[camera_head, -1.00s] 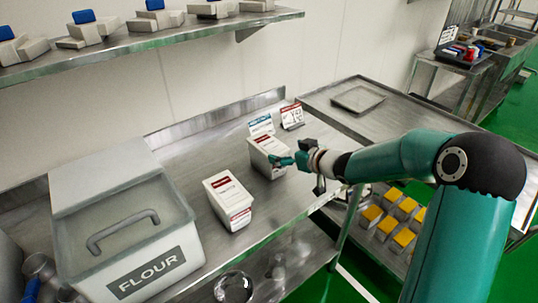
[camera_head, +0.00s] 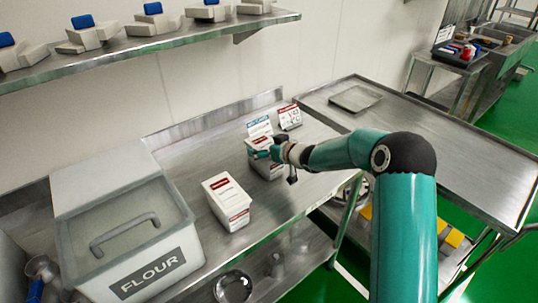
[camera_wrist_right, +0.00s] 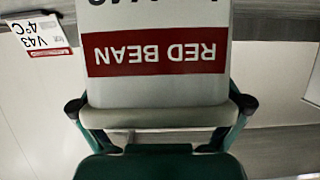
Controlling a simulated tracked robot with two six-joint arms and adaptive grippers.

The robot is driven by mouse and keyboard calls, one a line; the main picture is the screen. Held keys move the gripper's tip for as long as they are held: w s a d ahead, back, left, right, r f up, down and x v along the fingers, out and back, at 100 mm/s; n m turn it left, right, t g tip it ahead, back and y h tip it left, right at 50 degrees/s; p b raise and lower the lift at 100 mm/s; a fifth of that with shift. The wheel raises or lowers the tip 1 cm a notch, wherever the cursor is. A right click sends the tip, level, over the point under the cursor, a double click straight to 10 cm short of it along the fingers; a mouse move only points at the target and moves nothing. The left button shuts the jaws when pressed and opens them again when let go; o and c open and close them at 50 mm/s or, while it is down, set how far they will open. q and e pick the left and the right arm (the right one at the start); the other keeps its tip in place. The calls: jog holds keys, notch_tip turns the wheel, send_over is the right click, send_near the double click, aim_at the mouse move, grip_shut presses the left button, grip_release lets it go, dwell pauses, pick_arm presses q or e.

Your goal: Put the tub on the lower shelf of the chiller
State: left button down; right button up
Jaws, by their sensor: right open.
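Two white tubs with red labels stand upright on the steel table. The far tub (camera_head: 265,168) is partly hidden behind my right gripper (camera_head: 273,152). The near tub (camera_head: 228,203) stands between it and the flour bin. In the right wrist view a white tub (camera_wrist_right: 160,20) shows upside down, its red label reading RED BEAN. My right gripper's (camera_wrist_right: 160,108) open fingers lie on either side of that tub's lower edge in the picture; whether they touch it I cannot tell. My left gripper is out of view. I cannot make out a chiller.
A flour bin (camera_head: 150,268) stands at the left of the table (camera_head: 195,165). A shelf (camera_head: 150,42) hangs above. A second steel table (camera_head: 440,160) at right is mostly clear.

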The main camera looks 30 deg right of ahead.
jog(key=c, duration=1.6)
jog(key=shift+r, duration=0.2)
jog(key=shift+c, duration=0.4)
